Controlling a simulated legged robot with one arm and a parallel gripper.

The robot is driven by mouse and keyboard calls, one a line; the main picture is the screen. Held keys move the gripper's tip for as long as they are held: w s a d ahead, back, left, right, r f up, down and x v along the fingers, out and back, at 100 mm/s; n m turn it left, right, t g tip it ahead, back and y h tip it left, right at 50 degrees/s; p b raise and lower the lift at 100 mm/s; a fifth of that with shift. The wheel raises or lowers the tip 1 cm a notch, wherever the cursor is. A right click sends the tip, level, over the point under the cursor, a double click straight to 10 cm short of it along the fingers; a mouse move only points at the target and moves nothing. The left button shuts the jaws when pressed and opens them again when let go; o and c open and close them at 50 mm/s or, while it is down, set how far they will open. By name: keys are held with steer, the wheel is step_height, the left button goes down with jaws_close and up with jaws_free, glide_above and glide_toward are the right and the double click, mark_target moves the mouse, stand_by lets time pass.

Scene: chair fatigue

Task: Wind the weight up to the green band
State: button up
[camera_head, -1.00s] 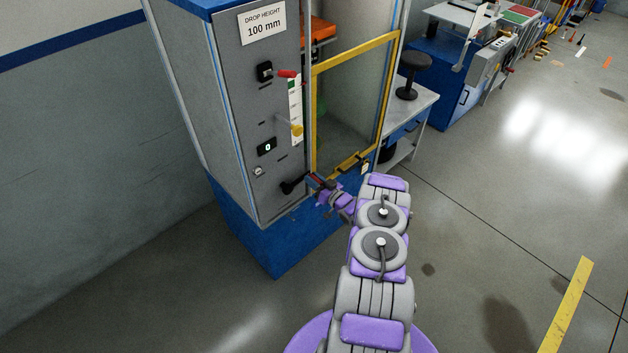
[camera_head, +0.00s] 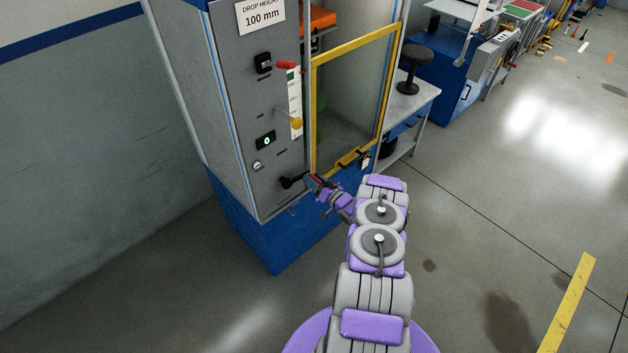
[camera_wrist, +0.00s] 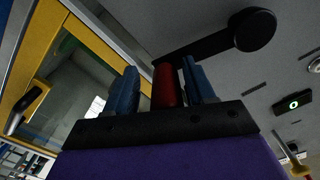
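The grey drop-test cabinet (camera_head: 232,110) has a side crank, whose black arm (camera_wrist: 205,42) runs from a round hub (camera_wrist: 255,30) to a red handle (camera_wrist: 167,86). My gripper (camera_wrist: 162,86) has its two blue fingers on either side of the red handle, with a visible gap at the left finger. In the head view my gripper (camera_head: 318,183) is at the crank, low on the panel. A white scale strip (camera_head: 295,108) has a green band (camera_head: 291,76) near its top and a yellow pointer (camera_head: 296,123) lower down. An orange block (camera_head: 318,19) is high inside the cabinet.
A yellow-framed clear door (camera_head: 358,43) is beside the panel. A sign (camera_head: 262,16) reads "DROP HEIGHT 100 mm". A small display (camera_head: 266,140) seems to show 0. A workbench with a black stool-like object (camera_head: 413,70) stands behind.

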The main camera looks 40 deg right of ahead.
steer(key=shift+a+r, duration=0.1)
steer(key=shift+s, duration=0.3)
steer(key=s+d+p, duration=0.1)
steer(key=s+p, duration=0.2)
steer(key=s, duration=1.3)
steer(key=shift+s+d, duration=0.25)
steer(key=shift+s, duration=0.1)
